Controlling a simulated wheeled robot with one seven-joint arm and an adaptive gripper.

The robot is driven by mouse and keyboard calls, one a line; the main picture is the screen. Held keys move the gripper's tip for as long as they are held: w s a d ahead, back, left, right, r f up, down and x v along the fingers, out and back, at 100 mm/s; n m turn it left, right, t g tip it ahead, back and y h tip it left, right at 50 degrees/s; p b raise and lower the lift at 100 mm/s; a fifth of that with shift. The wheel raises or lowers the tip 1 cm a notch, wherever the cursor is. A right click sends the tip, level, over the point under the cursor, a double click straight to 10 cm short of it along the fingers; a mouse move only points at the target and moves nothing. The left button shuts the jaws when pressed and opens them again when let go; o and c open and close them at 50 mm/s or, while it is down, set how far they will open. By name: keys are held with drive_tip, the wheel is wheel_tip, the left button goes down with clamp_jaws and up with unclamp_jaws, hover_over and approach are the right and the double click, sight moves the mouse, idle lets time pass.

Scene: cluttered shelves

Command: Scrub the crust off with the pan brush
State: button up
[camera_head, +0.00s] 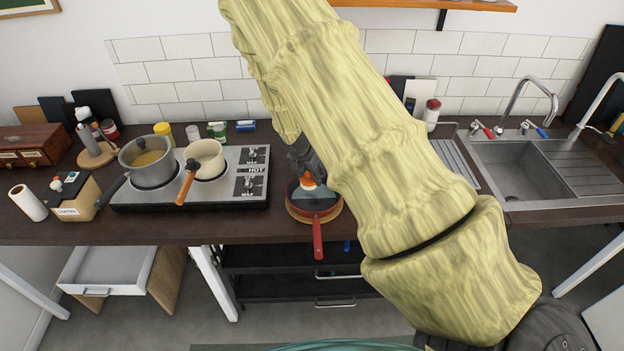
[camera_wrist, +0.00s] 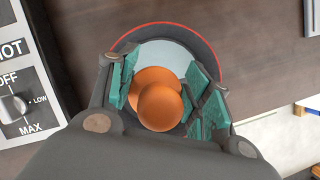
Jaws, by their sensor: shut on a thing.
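A red pan with a dark inside (camera_head: 317,211) sits on a round wooden trivet (camera_head: 291,211), its red handle toward the counter's front edge. Its red rim also shows in the wrist view (camera_wrist: 165,24), around a pale grey-blue round area. The pan brush, with a rounded orange top (camera_head: 307,181), is over the pan's inside. My gripper (camera_head: 305,167) is shut on it; in the wrist view the teal finger pads (camera_wrist: 163,92) stand either side of its orange knob (camera_wrist: 160,107). The brush's underside and any crust beneath it are hidden.
A stove (camera_head: 258,180) with a grey pot (camera_head: 150,160) and a cream saucepan (camera_head: 206,157) stands left of the pan. A sink (camera_head: 520,165) is at the right. A red-capped shaker (camera_head: 431,113) stands at the back. My arm hides the counter right of the pan.

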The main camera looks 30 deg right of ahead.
drive_tip(key=b, duration=0.3)
hover_over(311, 195)
drive_tip(key=shift+w+d+f, duration=0.1)
drive_tip(key=shift+f, duration=1.25)
drive_tip(key=shift+w+f, duration=0.1)
drive_tip(key=shift+f, duration=1.2)
drive_tip(key=shift+f, duration=0.6)
drive_tip(key=shift+s+d, duration=0.45)
drive_tip(key=shift+s, duration=0.35)
drive_tip(key=shift+s+d, duration=0.45)
drive_tip(key=shift+s, duration=0.3)
drive_tip(key=shift+w+a+f+p, duration=0.1)
drive_tip(key=shift+w+a+p, duration=0.2)
drive_tip(key=shift+w+a, duration=0.35)
drive_tip(key=shift+w+a+p, duration=0.3)
drive_tip(key=shift+w+a, duration=0.05)
drive_tip(key=shift+w, duration=0.45)
drive_tip(key=shift+s+d, duration=0.5)
drive_tip(key=shift+s, duration=0.25)
drive_tip(key=shift+s+d, duration=0.5)
drive_tip(key=shift+s, duration=0.25)
